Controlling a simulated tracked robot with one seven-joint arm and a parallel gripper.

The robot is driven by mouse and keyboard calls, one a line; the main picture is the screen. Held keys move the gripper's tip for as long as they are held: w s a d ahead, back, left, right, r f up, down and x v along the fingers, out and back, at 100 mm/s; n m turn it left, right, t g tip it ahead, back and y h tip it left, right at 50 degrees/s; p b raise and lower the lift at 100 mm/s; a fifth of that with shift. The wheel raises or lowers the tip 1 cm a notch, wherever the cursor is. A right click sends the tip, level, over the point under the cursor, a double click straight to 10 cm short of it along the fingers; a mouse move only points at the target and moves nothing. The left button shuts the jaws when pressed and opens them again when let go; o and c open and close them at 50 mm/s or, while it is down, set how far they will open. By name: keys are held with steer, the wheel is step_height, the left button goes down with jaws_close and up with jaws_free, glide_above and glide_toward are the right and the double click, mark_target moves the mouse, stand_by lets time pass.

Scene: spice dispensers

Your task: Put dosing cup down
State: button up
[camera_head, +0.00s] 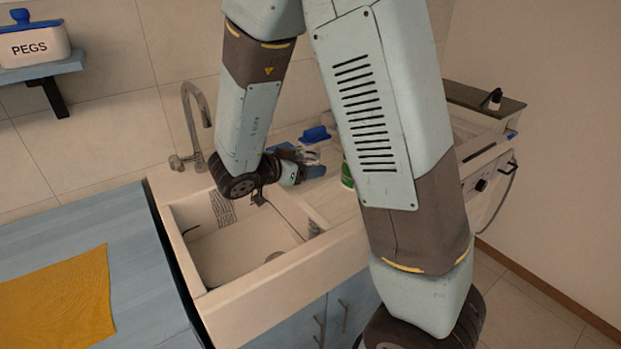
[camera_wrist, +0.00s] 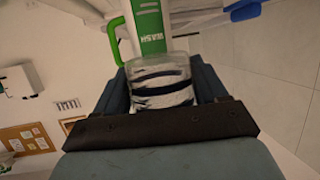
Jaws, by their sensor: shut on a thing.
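My gripper (camera_wrist: 160,78) is shut on the dosing cup (camera_wrist: 161,88), a clear, glassy cup with dark bands, seen between its two dark fingers in the wrist view. In the head view my gripper (camera_head: 303,161) is at the counter just right of the sink, pointing right. The cup is too small there to make out clearly. I cannot tell whether its base touches the counter. A white and green bottle marked WASH (camera_wrist: 150,28) stands just beyond the cup in the wrist view. Part of a green and white container (camera_head: 347,176) shows in the head view, mostly hidden by my arm.
The sink (camera_head: 240,245) with its tap (camera_head: 193,110) lies left of my gripper. A blue item (camera_head: 315,133) is behind my gripper by the wall. A yellow cloth (camera_head: 58,300) lies on the blue worktop (camera_head: 130,240). My upper arm hides much of the right counter.

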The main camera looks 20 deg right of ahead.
steer(key=w+d+f, duration=0.1)
steer(key=w+f, duration=0.2)
steer(key=w, duration=0.2)
glide_above(303, 187)
steer(key=s, duration=0.1)
step_height(303, 187, down, 4)
steer(key=shift+s+r, duration=0.1)
steer(key=shift+r, duration=0.05)
steer(key=shift+w+f, duration=0.6)
steer(key=shift+f, duration=1.7)
steer(key=o, duration=1.1)
steer(key=shift+f, duration=0.1)
steer(key=shift+o, duration=0.3)
